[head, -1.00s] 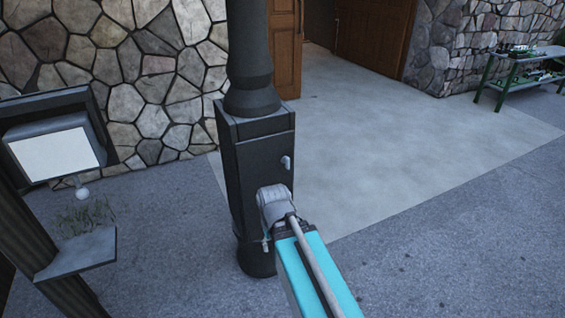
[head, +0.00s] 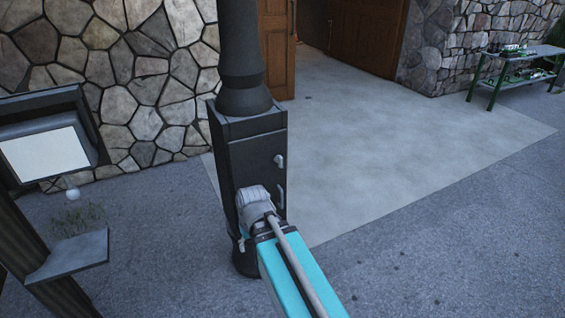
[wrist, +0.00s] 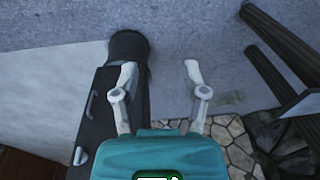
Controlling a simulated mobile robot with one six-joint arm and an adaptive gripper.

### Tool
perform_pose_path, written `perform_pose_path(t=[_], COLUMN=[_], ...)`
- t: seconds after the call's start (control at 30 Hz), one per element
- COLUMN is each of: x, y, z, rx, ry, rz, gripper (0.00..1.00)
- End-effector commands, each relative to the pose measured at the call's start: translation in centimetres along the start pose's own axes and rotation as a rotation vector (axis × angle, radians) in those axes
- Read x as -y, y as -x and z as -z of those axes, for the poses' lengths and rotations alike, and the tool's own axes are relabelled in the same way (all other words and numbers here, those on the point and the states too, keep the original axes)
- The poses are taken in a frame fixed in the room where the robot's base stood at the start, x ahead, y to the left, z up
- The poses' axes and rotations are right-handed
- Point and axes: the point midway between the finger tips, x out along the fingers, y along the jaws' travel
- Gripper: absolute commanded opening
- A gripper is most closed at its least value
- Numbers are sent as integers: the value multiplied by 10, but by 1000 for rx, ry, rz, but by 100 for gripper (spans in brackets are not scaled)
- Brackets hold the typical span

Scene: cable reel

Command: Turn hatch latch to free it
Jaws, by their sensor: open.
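A dark square box on a post carries the hatch (head: 259,155) on its right-hand face. A small light-grey latch (head: 279,160) sits high on that face, with a longer grey handle (head: 281,194) below it. In the wrist view the box lies at the left, with the handle (wrist: 91,104) and the latch (wrist: 78,156) on its left side. My gripper (wrist: 161,70) is open and empty. Its left finger overlaps the box's edge in that view; contact cannot be told. In the head view my arm covers the lower box and most of the gripper.
A sign stand with a white panel (head: 45,154) and a small shelf (head: 70,257) stands at the left. A stone wall and an open wooden door (head: 278,45) are behind the post. A green-legged table (head: 515,65) is far right. The paving right of the post is clear.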

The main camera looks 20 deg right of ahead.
Motion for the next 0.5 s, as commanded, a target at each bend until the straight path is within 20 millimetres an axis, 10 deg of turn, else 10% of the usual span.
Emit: perform_pose_path(t=[0.5], x=[-41], y=[-49], z=[144], rx=[-638], ry=[253], rz=[330], gripper=[57])
